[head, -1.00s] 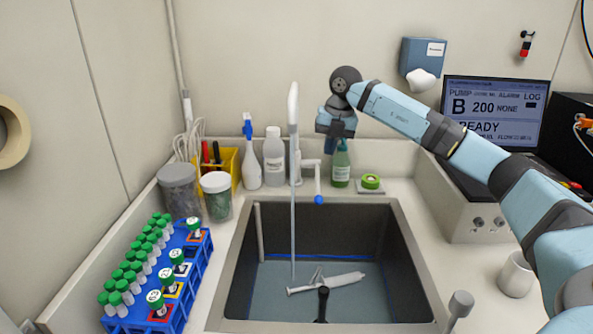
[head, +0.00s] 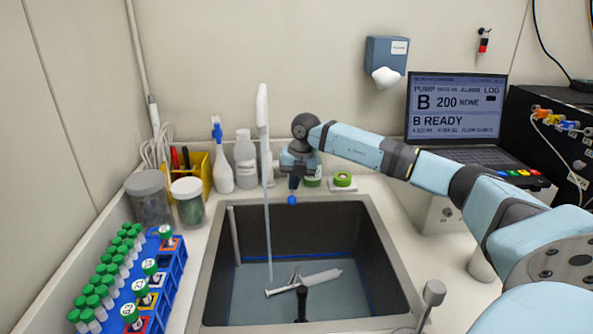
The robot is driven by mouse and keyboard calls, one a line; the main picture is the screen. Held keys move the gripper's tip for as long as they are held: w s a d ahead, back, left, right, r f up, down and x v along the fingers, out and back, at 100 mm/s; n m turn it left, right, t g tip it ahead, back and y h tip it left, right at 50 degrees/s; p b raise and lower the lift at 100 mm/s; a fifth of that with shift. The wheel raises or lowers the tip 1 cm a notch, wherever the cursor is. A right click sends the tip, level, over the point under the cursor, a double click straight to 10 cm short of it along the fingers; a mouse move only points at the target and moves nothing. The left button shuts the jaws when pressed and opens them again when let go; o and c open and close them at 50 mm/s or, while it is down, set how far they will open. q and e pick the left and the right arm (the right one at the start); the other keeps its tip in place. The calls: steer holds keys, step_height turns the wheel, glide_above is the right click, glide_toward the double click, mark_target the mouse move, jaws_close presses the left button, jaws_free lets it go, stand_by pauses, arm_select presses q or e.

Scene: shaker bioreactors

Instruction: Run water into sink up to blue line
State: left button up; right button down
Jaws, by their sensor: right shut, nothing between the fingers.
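The dark sink (head: 213,290) is in the lower middle of the head view, with a thin blue line (head: 229,292) low around its walls. Blue-grey water (head: 255,305) appears to lie close to that line; the exact gap is too small to tell. The tall white tap (head: 262,110) stands behind the sink, and a thin pale stream (head: 267,230) runs from it down into the basin. The tap's blue-tipped lever (head: 292,199) is just below my right gripper (head: 295,180). The gripper is shut, and whether it touches the lever is unclear. My left gripper is out of view.
A pale syringe-like object (head: 318,278) and a black upright piece (head: 302,305) are in the sink. Bottles (head: 245,160) and jars (head: 187,203) stand behind and left. A blue tube rack (head: 170,275) sits left. A laptop (head: 455,115) stands right.

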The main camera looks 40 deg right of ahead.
steer(key=shift+f, duration=0.25)
steer(key=shift+a+f, duration=0.1)
steer(key=shift+f, duration=0.55)
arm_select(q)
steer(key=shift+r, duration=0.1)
arm_select(e)
steer(key=shift+r, duration=0.15)
